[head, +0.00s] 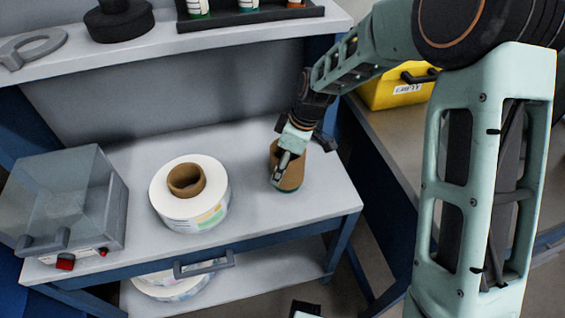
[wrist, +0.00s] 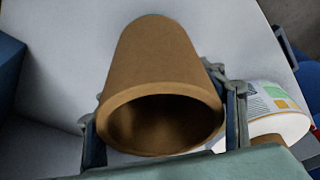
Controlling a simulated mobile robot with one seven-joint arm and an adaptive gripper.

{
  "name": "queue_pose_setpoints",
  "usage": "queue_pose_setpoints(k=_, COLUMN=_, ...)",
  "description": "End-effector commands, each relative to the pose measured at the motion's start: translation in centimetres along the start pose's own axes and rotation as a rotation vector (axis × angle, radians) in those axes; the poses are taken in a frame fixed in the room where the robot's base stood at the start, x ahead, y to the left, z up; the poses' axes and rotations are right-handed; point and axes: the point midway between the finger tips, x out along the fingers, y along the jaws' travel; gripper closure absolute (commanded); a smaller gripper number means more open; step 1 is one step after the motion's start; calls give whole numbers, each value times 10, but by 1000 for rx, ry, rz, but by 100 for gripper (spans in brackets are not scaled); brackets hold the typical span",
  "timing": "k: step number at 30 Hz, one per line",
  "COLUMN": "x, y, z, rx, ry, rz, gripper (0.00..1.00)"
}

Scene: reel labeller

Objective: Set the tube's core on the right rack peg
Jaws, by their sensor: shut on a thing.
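A brown cardboard tube core (head: 291,178) stands roughly upright at the right side of the grey workbench (head: 322,190) in the head view. My gripper (head: 284,162) comes from above and is shut on it. In the wrist view the core (wrist: 158,65) lies between the two fingers (wrist: 165,128), its open end towards the camera. A dark green rim shows around its lower end; I cannot tell what this is or whether the core touches the bench. No rack peg can be made out.
A white label reel (head: 205,208) with a brown core stands left of my gripper. A grey machine (head: 70,200) with a clear cover is at the far left. A shelf (head: 160,45) runs behind. A yellow case (head: 392,93) sits at the right.

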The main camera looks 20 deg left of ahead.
Motion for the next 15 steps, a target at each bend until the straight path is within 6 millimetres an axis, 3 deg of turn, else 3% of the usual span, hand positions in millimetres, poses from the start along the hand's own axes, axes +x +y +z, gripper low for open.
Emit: queue_pose_setpoints(k=15, x=14, y=0, z=4, rx=0, ry=0, rz=0, gripper=61)
